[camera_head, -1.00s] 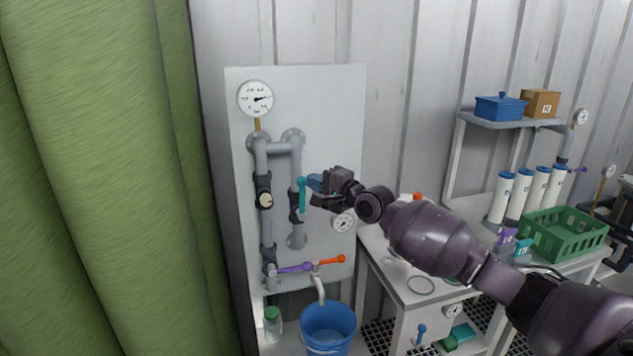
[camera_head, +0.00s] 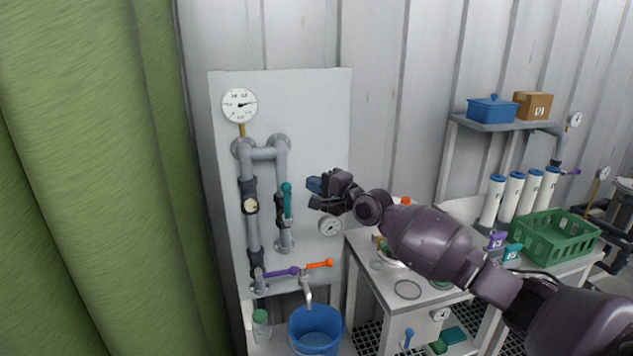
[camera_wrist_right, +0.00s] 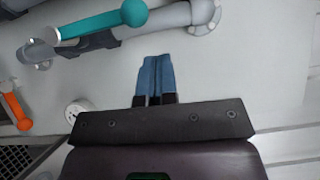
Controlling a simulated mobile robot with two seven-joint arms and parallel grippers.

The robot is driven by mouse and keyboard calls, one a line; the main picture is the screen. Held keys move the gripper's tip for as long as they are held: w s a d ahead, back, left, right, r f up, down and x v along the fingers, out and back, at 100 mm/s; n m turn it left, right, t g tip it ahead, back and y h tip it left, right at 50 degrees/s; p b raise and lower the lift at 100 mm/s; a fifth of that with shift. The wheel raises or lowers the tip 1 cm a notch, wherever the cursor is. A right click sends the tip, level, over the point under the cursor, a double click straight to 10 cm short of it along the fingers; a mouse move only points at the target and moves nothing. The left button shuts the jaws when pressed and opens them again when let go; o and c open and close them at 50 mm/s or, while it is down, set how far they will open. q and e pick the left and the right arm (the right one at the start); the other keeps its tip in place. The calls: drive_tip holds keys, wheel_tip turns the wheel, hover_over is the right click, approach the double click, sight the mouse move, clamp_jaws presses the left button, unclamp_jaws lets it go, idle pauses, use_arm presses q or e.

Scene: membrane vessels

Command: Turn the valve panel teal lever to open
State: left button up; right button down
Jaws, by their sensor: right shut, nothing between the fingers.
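The valve panel (camera_head: 320,110) is a pale upright board with grey pipes. Its teal lever (camera_head: 287,203) lies along the right-hand vertical pipe, its ball end at the top. The lever also shows at the top of the right wrist view (camera_wrist_right: 100,23). My right gripper (camera_head: 313,192) is just right of the lever, apart from it. Its blue fingers are together and empty, also seen in the right wrist view (camera_wrist_right: 156,62). My left gripper is in neither view.
A purple lever (camera_head: 280,273) and an orange lever (camera_head: 318,265) sit lower on the panel, above a blue bucket (camera_head: 316,328). A white table (camera_head: 375,283) and a green crate (camera_head: 555,240) stand to the right. A green curtain (camera_head: 80,180) hangs at the left.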

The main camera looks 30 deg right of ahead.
drive_tip(key=r+v, duration=0.1)
drive_tip(key=v, duration=0.9)
drive_tip(key=shift+b, duration=0.4)
drive_tip(key=shift+s+d+r, duration=0.1)
drive_tip(key=shift+r, duration=0.05)
drive_tip(key=s+a+f+n+g+h, duration=0.1)
drive_tip(key=s+a+f+n, duration=0.15)
drive_tip(key=f+n, duration=0.4)
drive_tip(key=s+a+f+n+h, duration=0.2)
drive_tip(key=s+f+n, duration=0.25)
drive_tip(key=f, duration=0.35)
drive_tip(key=s+a+f+n+g+h, duration=0.1)
drive_tip(key=s+a+f+n, duration=0.15)
drive_tip(key=f+n, duration=0.45)
drive_tip(key=s+a+f+m+g+h, duration=0.1)
drive_tip(key=s+a+f, duration=0.1)
drive_tip(key=s+f, duration=0.5)
drive_tip(key=s+a+f+m+g+h, duration=0.1)
drive_tip(key=s+a+f+g, duration=0.1)
drive_tip(key=s+f, duration=0.6)
drive_tip(key=s, duration=0.5)
drive_tip(key=shift+a+f+m+h, duration=0.25)
drive_tip(key=shift+m+h, duration=0.15)
